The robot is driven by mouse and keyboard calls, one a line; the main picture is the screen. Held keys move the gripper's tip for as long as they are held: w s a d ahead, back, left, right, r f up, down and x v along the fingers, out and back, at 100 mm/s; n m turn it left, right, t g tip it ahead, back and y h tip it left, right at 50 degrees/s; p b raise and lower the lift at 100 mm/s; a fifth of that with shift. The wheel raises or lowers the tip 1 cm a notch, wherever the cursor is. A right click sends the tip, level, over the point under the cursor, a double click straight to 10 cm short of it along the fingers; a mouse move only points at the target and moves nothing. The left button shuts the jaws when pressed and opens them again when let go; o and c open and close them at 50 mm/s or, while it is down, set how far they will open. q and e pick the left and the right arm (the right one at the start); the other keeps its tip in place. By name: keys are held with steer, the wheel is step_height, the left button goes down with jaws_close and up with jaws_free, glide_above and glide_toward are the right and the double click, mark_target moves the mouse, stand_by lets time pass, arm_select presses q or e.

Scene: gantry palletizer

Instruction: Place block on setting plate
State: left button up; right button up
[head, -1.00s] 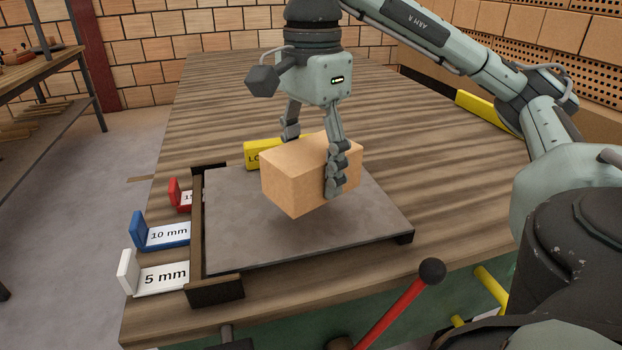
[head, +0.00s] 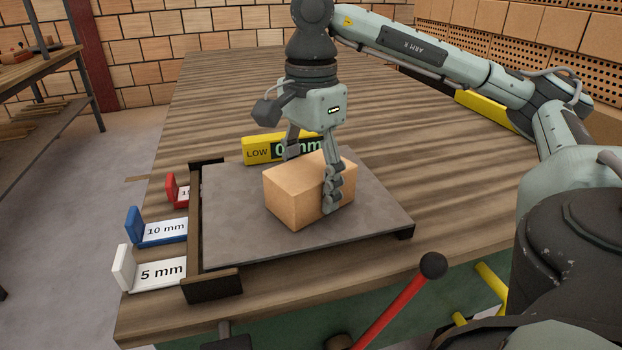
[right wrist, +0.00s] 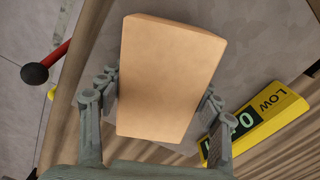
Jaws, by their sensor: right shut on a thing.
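A tan block (head: 295,194) is over the middle of the grey setting plate (head: 240,235). It looks lowered onto the plate or very close to it; a small gap beneath cannot be ruled out. My right gripper (head: 316,180) is above the block with its fingers down either side, shut on it. In the right wrist view the block (right wrist: 170,78) sits between both fingers, which touch its sides. The far finger is partly hidden behind the block in the head view. My left gripper is not in view.
A yellow display (head: 258,149) reading LOW stands behind the plate; the gripper partly covers it. Red (head: 177,190), blue (head: 160,229) and white (head: 155,272) gauges, the last two marked 10 mm and 5 mm, lie left of the plate. A red lever (head: 395,307) rises in front.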

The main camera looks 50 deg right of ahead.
mark_target(311, 168)
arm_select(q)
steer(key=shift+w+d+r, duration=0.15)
arm_select(e)
steer(key=o, duration=1.9)
steer(key=shift+r, duration=0.45)
step_height(311, 168, up, 5)
steer(key=shift+r+p, duration=0.2)
steer(key=shift+p, duration=0.85)
step_height(311, 168, up, 6)
steer(key=p, duration=0.4)
steer(key=shift+f, duration=0.2)
steer(key=shift+r+p, duration=0.1)
steer(key=shift+p, duration=0.2)
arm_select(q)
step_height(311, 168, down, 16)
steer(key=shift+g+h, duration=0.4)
